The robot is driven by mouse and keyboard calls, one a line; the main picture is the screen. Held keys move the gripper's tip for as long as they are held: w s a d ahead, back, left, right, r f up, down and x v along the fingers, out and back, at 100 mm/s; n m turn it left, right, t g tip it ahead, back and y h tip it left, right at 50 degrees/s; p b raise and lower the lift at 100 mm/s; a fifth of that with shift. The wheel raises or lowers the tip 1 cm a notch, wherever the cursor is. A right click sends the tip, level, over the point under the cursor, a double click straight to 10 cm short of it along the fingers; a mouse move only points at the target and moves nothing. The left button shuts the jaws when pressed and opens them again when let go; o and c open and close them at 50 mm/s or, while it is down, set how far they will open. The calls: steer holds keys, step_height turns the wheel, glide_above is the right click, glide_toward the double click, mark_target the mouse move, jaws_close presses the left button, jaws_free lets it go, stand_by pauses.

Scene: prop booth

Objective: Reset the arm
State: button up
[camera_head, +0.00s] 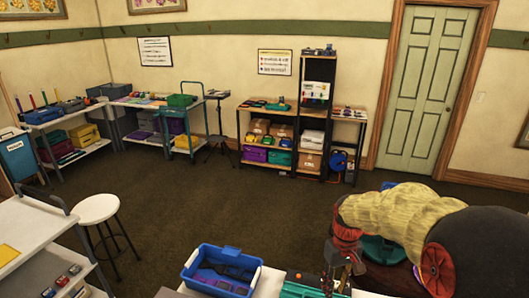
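My arm comes in at the lower right, with a dark link, red joints and a yellow knit-like cover. It reaches left over a table at the bottom edge. My gripper (337,282) appears to hang down from the arm's left end, small and dark, above or in front of the table items. Its fingers are too small and too mixed with the things behind to tell whether they are open or hold anything.
A blue bin (222,268) with dark items stands on the near table, left of my gripper. A white stool (97,208) and a white cart (30,235) are at left. Loaded shelves (285,140) line the far wall beside a green door (430,85). The middle carpet is clear.

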steer(key=s+a+r+m+t+b, duration=0.1)
steer(key=s+r+t, duration=0.2)
steer(key=s+r, duration=0.4)
steer(key=s+r+m+t+b, duration=0.1)
steer(key=s+r+t, duration=0.2)
steer(key=s+r, duration=0.4)
steer(key=s, duration=0.7)
steer(key=shift+s+a+m+t, duration=0.3)
steer(key=shift+s+a+m, duration=0.05)
steer(key=shift+s+m, duration=0.05)
steer(key=shift+b, duration=0.3)
